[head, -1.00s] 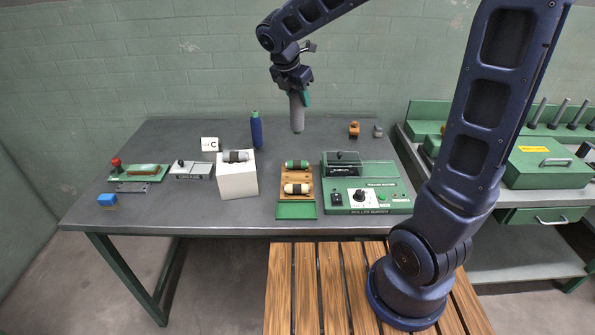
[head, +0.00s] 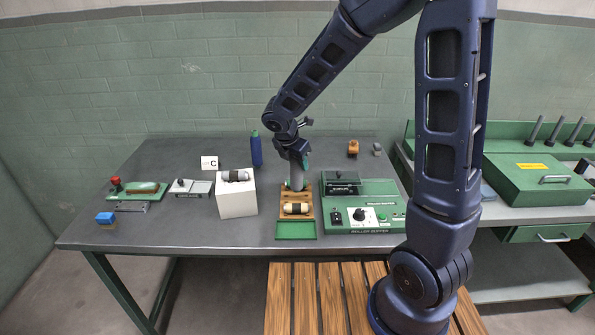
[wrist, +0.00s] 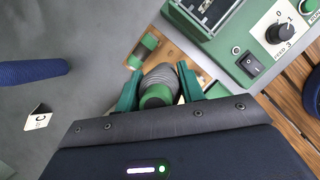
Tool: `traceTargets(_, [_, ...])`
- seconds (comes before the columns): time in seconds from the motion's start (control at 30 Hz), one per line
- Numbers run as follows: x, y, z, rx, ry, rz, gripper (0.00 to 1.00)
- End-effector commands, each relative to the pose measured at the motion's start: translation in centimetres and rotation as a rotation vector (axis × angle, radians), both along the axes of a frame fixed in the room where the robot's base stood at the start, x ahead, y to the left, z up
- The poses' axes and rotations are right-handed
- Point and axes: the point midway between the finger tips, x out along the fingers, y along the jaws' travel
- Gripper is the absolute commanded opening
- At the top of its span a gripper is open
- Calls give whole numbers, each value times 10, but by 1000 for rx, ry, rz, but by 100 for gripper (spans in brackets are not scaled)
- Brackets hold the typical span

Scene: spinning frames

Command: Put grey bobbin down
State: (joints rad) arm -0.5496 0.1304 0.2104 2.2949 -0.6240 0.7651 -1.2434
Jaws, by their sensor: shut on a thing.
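My gripper (head: 299,160) is shut on the grey bobbin (head: 296,178), which hangs upright below it. In the wrist view the grey bobbin (wrist: 166,79) is between the green fingers, with a green end towards the camera. In the head view the bobbin overlaps the back of the wooden roller rack (head: 283,212) and hides most of the green roller there. I cannot tell whether the bobbin touches anything below it.
The roller buffer machine (head: 385,190) stands just right of the rack. A white block (head: 236,203) with a dark roller on top stands left. A blue bobbin (head: 256,150) stands upright behind that block. The table (head: 190,225) has free room at the back and front left.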

Motion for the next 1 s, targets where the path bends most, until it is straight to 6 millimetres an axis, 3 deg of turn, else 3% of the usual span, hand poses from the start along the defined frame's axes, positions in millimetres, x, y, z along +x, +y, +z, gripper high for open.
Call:
traceTargets(0.23, [-1,0,-33,-1,2,1,14])
traceTargets(0.67, [0,0,-39,0,2,1,14])
traceTargets(0.7, [0,0,-38,0,0,0,47])
traceTargets(0.77, [0,0,-38,0,0,0,58])
traceTargets(1.0, [0,0,-38,0,0,0,60])
